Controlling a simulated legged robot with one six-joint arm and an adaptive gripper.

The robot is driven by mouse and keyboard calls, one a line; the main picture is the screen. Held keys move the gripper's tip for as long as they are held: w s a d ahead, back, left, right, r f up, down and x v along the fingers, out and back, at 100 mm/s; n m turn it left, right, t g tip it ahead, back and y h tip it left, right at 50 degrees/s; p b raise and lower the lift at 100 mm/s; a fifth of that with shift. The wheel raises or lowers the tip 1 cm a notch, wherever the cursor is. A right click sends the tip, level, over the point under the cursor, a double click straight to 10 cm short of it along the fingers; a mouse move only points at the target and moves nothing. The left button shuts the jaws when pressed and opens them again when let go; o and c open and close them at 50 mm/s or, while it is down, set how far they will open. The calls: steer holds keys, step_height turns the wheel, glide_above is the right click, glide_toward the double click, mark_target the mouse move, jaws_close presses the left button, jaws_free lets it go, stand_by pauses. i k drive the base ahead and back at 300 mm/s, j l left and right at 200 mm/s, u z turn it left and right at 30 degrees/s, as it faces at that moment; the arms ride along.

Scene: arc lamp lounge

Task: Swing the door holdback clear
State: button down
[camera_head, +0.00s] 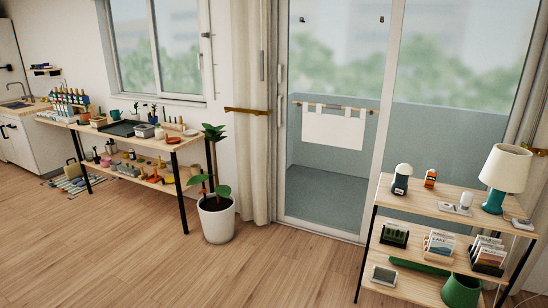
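A brown-gold bar (246,111), which looks like a holdback, runs level across the cream curtain (255,165) left of the glass door. A similar bar (538,151) shows at the right edge of the view, across the right curtain. I cannot tell which one the task names. My gripper is not in view.
A potted plant (216,218) stands on the floor below the left bar. A crowded two-tier bench (150,146) is farther left. A shelf unit (440,215) with a lamp (505,170) and card racks stands before the door's right side. The wooden floor (270,270) is open in front.

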mark_target(258, 113)
steer(key=i+j+u, duration=0.3)
steer(key=i, duration=0.6)
steer(key=i+u, duration=0.3)
steer(key=i, duration=0.6)
steer(key=i+z, duration=0.15)
steer(key=i, duration=0.45)
steer(key=i+j+z, duration=0.15)
steer(key=i, duration=0.45)
steer(key=i+j+z, duration=0.1)
steer(key=i, duration=0.5)
steer(key=i+j+z, duration=0.4)
steer(key=i, duration=0.15)
steer(key=i+j+z, duration=0.45)
steer(key=i, duration=0.05)
